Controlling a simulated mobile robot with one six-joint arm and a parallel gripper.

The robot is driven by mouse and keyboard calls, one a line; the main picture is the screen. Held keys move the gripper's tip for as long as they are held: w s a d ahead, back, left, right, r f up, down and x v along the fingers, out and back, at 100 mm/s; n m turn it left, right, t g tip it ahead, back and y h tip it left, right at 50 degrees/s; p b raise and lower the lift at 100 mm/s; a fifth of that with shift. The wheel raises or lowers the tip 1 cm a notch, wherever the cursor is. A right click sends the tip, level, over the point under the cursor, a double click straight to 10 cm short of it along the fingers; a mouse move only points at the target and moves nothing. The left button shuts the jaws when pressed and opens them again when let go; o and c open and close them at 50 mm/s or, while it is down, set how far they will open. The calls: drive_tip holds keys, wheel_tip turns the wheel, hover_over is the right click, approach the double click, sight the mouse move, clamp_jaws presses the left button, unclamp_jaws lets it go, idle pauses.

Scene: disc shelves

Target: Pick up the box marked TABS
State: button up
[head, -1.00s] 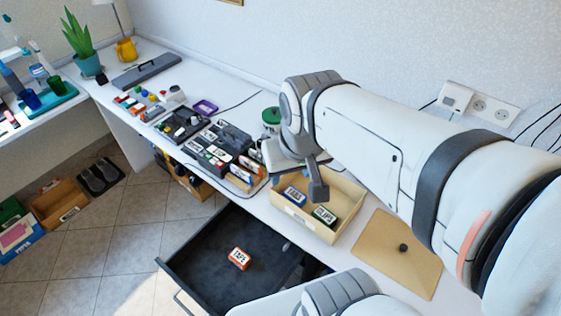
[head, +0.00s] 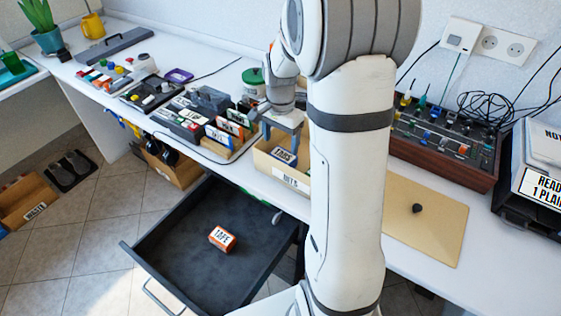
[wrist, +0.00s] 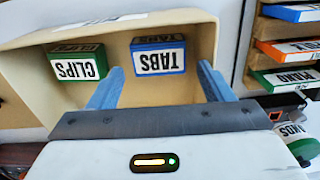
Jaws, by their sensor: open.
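The box marked TABS (head: 284,156) is blue with a white label and lies in an open tan bin (head: 268,163). In the wrist view the TABS box (wrist: 160,60) appears upside down, ahead of and between my two fingers. My gripper (wrist: 160,68) is open and empty, its blue fingers spread wider than the box. In the head view my gripper (head: 284,135) points down over the bin, just above the TABS box. I cannot tell whether the fingertips reach down beside it.
A green CLIPS box (wrist: 77,63) lies in the same bin, beside the TABS box; my arm hides it in the head view. Racked labelled boxes (head: 215,135) stand left of the bin. An open drawer below holds a TAPE box (head: 222,238). A tan board (head: 425,220) lies right.

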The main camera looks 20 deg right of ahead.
sight(283, 155)
drive_tip(key=f, duration=0.7)
drive_tip(key=shift+w+d+f+b, duration=0.1)
drive_tip(key=shift+d+f+b, duration=0.15)
drive_tip(key=shift+d+b, duration=0.15)
drive_tip(key=c, duration=0.6)
drive_tip(key=shift+r, duration=0.1)
